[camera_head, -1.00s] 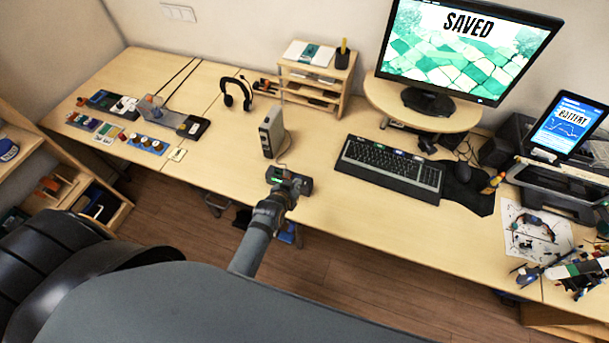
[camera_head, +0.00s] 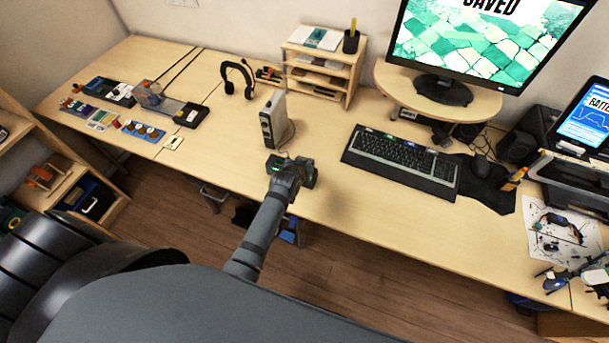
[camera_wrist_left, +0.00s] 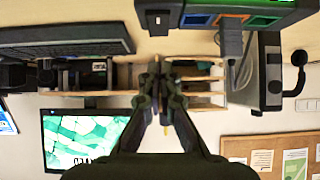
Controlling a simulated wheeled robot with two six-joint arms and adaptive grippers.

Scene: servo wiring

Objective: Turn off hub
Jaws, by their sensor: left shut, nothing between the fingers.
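The hub (camera_head: 309,171) is a small dark box near the front edge of the desk, partly hidden behind my left gripper in the head view. In the left wrist view the hub (camera_wrist_left: 205,18) crosses the top of the picture, with blue, green and orange port blocks and a cable plugged in. My left gripper (camera_head: 284,168) is at the hub in the head view; I cannot tell whether it touches. In the wrist view its fingers (camera_wrist_left: 157,80) are shut and empty, below the hub in the picture. My right gripper is not in view.
A grey upright box (camera_head: 272,120) stands just behind the hub, with a cable between them. The keyboard (camera_head: 404,160) lies to the right, and a wooden shelf organizer (camera_head: 321,68) stands behind. Bare desk lies left of the hub.

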